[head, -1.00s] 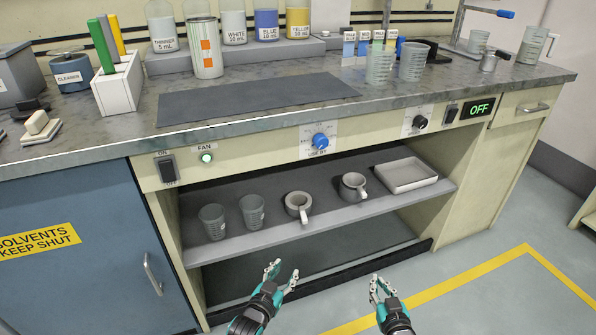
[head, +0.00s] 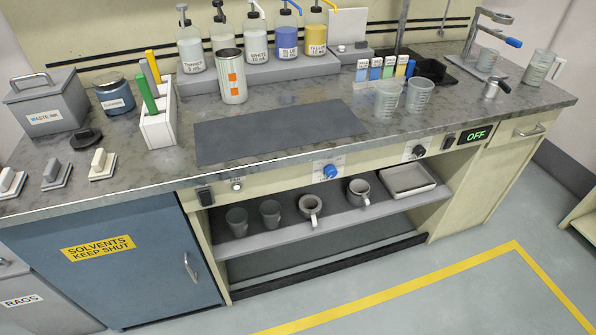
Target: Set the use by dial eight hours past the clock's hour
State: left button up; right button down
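The use by dial is a blue knob (head: 330,171) on a white plate in the cream front panel, below the dark mat. Its scale marks and pointer are too small to read. A second, black knob (head: 418,151) sits on the panel further right. No clock is in view. Neither my left nor my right gripper is in view now.
A dark mat (head: 279,134) lies on the worktop above the dial. Two clear beakers (head: 388,100) stand to its right. A shelf below holds cups, mugs and a tray (head: 408,180). A green OFF display (head: 476,134) is at right. The floor in front is clear.

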aim_at(330, 170)
jog(key=i+l+u, duration=0.15)
jog(key=l+u, duration=0.8)
jog(key=l, duration=0.2)
